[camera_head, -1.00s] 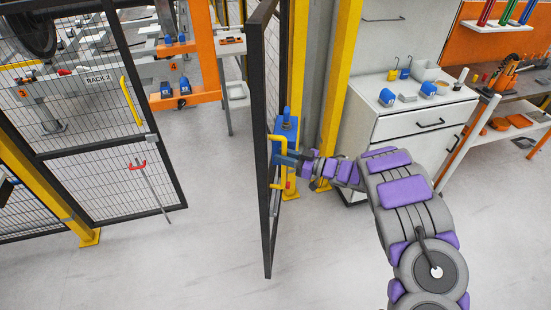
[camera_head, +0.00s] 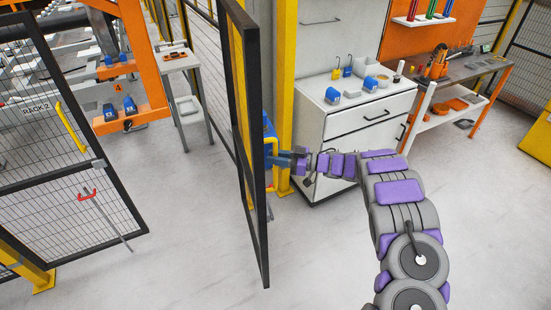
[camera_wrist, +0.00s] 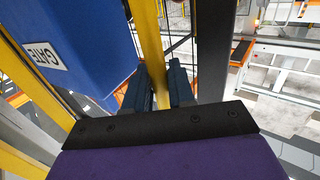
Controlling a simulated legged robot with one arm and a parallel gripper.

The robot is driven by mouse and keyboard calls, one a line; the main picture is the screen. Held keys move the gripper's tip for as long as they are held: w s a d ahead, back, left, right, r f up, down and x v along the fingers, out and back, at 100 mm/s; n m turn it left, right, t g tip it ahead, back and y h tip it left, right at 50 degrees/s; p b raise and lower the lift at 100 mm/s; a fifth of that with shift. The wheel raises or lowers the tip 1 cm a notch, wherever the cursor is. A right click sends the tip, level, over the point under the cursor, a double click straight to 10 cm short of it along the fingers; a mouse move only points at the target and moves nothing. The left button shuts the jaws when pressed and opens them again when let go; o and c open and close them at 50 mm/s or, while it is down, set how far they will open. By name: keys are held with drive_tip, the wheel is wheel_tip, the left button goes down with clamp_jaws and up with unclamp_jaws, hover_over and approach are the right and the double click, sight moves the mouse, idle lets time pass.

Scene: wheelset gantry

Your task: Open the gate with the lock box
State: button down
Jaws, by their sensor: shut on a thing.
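The gate (camera_head: 257,205) is a black-framed leaf that I see almost edge-on, standing upright left of centre in the head view. The blue lock box (camera_head: 269,140) is partly hidden behind the gate's frame. In the wrist view the lock box (camera_wrist: 75,45) is large at the upper left and carries a white GATE label. My gripper (camera_head: 284,158) is beside it at the gate's edge. In the wrist view my gripper (camera_wrist: 160,87) has its two dark blue fingers on either side of a yellow handle bar (camera_wrist: 149,50), shut on it.
A yellow post (camera_head: 286,60) and a white cabinet (camera_head: 345,150) stand behind my arm. At left is another mesh panel (camera_head: 70,175) with a RACK 2 sign and a red-handled rod (camera_head: 105,215). Open grey floor (camera_head: 190,230) lies between that panel and the gate.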

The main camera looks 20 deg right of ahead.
drive_tip(key=shift+w+d+r, duration=0.2)
drive_tip(key=shift+d, duration=0.05)
drive_tip(key=c, duration=1.3)
unclamp_jaws()
drive_tip(key=shift+d, duration=0.1)
drive_tip(key=shift+o, duration=0.9)
drive_tip(key=shift+w+f, duration=0.15)
drive_tip(key=shift+s, duration=0.2)
drive_tip(key=p+v, duration=0.1)
drive_tip(key=v, duration=1.6)
drive_tip(key=shift+d, duration=0.25)
